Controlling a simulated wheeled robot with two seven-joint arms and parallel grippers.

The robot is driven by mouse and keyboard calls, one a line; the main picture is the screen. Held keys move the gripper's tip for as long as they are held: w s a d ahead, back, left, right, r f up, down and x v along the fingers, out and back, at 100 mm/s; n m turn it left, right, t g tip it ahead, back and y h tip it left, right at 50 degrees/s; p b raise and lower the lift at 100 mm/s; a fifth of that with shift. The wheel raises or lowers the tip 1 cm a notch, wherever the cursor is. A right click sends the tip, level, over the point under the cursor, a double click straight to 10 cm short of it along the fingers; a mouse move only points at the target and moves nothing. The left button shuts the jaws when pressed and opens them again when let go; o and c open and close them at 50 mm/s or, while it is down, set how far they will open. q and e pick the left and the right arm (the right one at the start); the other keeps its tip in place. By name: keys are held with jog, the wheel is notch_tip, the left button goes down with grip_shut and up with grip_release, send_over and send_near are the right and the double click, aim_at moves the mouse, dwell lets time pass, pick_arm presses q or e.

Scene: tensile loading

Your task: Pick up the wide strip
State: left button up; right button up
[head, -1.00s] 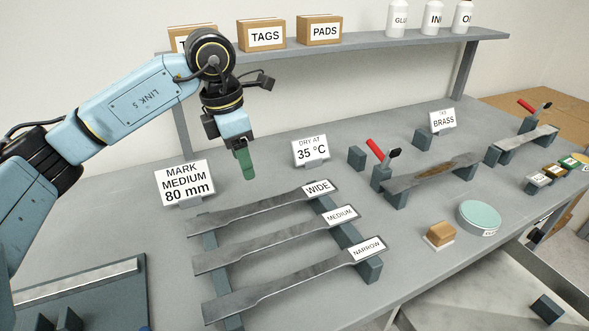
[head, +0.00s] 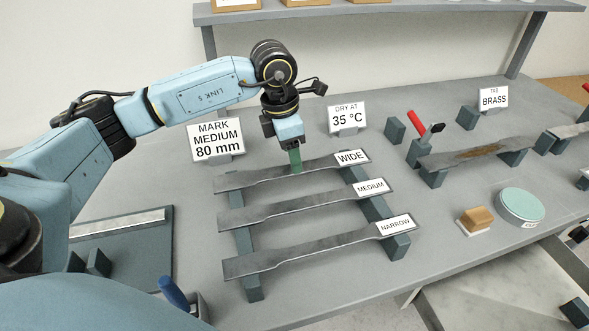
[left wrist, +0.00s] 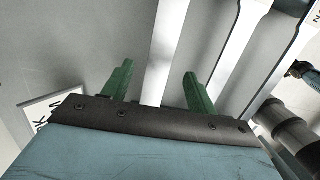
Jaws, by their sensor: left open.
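The wide strip (head: 268,176) is a grey metal bar with narrowed middle, lying across two dark supports, farthest back of three strips. Its right end carries a "WIDE" label (head: 351,157). My left gripper (head: 296,162) points down at the middle of this strip, with green fingers. In the left wrist view, the fingers of my left gripper (left wrist: 157,82) are apart, one on each side of the wide strip (left wrist: 167,45), with visible gaps. Whether a finger touches it I cannot tell. My right gripper is out of view.
The medium strip (head: 280,211) and narrow strip (head: 310,250) lie parallel in front. A "MARK MEDIUM 80 mm" sign (head: 216,143) and a "DRY AT 35 °C" sign (head: 347,118) stand behind. A clamp with red handle (head: 416,124) and another strip (head: 470,156) are right.

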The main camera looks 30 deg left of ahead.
pick_arm(q)
jog(key=f, duration=0.3)
jog(key=shift+w+d, duration=0.15)
jog(key=shift+w, duration=0.05)
jog(key=shift+r, duration=0.1)
jog(key=shift+c, duration=0.2)
jog(key=shift+r, duration=0.1)
grip_shut()
